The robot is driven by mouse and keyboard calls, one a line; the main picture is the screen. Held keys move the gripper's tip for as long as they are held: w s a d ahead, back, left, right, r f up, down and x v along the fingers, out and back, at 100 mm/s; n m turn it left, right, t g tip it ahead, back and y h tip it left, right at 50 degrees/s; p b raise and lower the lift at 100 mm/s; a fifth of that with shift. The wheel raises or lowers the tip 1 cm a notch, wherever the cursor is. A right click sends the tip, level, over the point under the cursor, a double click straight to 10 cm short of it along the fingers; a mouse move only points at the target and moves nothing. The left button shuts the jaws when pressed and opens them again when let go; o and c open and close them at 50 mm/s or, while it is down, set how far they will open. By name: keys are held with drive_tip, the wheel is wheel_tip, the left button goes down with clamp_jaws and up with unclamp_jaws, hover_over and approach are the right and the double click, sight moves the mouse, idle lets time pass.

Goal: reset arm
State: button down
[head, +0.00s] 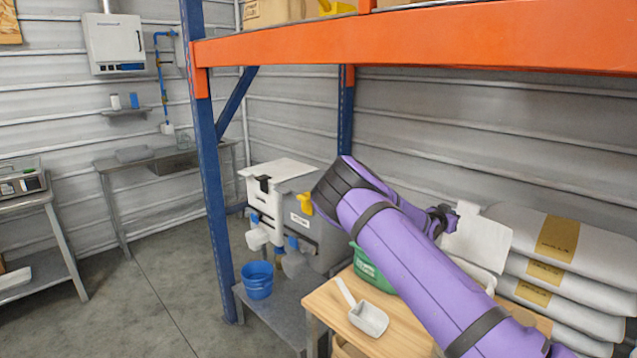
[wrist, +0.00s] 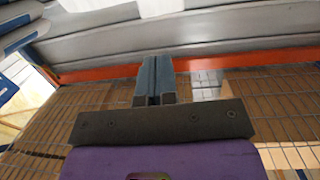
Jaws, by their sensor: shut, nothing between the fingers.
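My purple arm reaches across the right half of the head view, above a wooden table (head: 398,330). My gripper (wrist: 154,78) shows in the wrist view with its two dark fingers together and nothing between them. In the head view the gripper itself is hard to make out behind the arm. The substrate hopper, a grey box (head: 325,232) beside a white-lidded one (head: 277,172), stands behind the rack post, left of my arm. The wrist view also shows wire-mesh shelf decking (wrist: 70,125) and an orange beam (wrist: 235,60).
A white scoop (head: 368,318) lies on the wooden table, near a green bag (head: 370,268). A blue bucket (head: 258,281) sits on a low grey bench. White sacks (head: 565,285) are stacked at right. A blue post (head: 206,160) and orange beam (head: 430,45) frame the rack. The floor at left is clear.

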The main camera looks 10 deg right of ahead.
drive_tip(key=s+a+r+n+g+y, duration=0.1)
drive_tip(key=s+a+r+n+y, duration=0.1)
drive_tip(key=s+a+r+y, duration=0.7)
drive_tip(key=s+a+r+n+g+y, duration=0.15)
drive_tip(key=s+a+r+y, duration=0.35)
drive_tip(key=s+a+r, duration=0.7)
drive_tip(key=s+a+r+n, duration=0.1)
drive_tip(key=s+r+n, duration=0.2)
drive_tip(key=s, duration=1.3)
drive_tip(key=s+a+r+n+g, duration=0.1)
drive_tip(key=s+a+r+n, duration=0.1)
drive_tip(key=s, duration=1.4)
drive_tip(key=r+n, duration=0.1)
drive_tip(key=n, duration=0.1)
drive_tip(key=shift+r+n, duration=0.2)
drive_tip(key=shift+n, duration=0.15)
